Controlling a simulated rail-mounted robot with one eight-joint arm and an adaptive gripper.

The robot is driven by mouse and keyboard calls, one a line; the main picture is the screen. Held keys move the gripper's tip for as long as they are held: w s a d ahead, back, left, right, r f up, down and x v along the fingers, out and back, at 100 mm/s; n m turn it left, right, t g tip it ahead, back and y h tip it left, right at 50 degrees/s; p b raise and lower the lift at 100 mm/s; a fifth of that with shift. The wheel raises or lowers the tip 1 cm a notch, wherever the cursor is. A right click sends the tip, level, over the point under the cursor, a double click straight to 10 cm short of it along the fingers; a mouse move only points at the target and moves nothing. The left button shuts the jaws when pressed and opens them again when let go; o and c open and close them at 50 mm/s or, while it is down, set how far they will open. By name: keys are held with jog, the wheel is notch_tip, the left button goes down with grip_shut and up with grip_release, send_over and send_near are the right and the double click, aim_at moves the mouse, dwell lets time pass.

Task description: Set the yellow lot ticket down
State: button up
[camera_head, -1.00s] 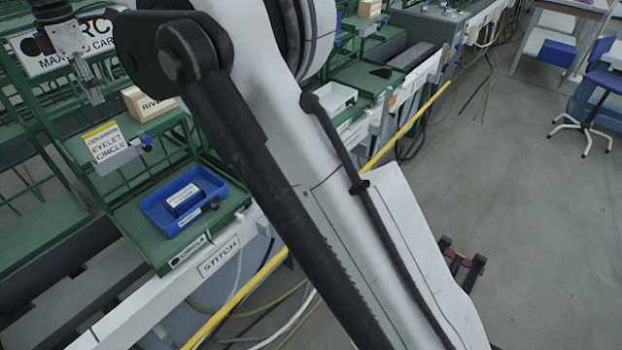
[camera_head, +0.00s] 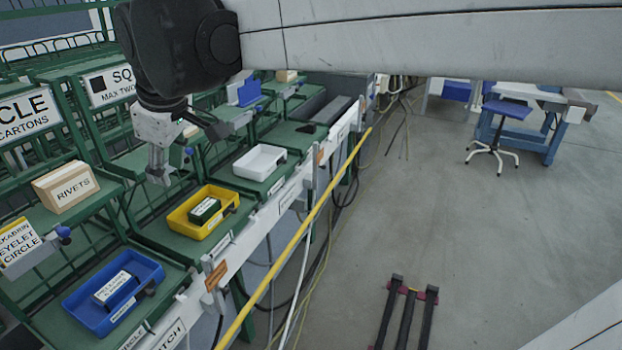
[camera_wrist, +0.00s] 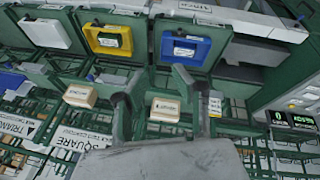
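A white card with a yellow top band (camera_head: 18,243), lettered EYELET CIRCLE, stands in a holder at the left edge of the head view. It is the only ticket-like yellow piece I can make out. In the wrist view a small pale card (camera_wrist: 214,103), probably the same one, shows beside the right finger. My gripper (camera_head: 158,170) hangs above the bench behind the yellow tray, to the right of the card and apart from it. In the wrist view its two fingers (camera_wrist: 154,92) are spread, with nothing visible held between them.
A blue tray (camera_head: 149,268) and a yellow tray (camera_head: 232,192) each hold a small labelled box. A white tray (camera_head: 240,170) farther along looks empty. A RIVETS carton (camera_head: 66,186) stands on the left shelf. A yellow rail (camera_head: 300,240) borders the bench; open floor lies right.

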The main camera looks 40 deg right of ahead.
jog(key=s+d+f+m+t, duration=0.1)
jog(key=s+d+f+m, duration=0.3)
jog(key=s, duration=0.4)
jog(key=s+d+f+m+t+h, duration=0.1)
jog(key=s+d+f+m, duration=0.4)
jog(key=s+d+f, duration=0.2)
notch_tip(320, 180, down, 2)
jog(key=shift+s+f+t, duration=0.2)
jog(key=shift+s+t, duration=0.2)
jog(key=shift+s, duration=0.7)
jog(key=shift+f, duration=0.1)
notch_tip(320, 180, down, 6)
jog(key=b, duration=0.6)
jog(key=shift+f+b, duration=0.25)
jog(key=shift+b, duration=0.1)
jog(key=shift+c, duration=0.5)
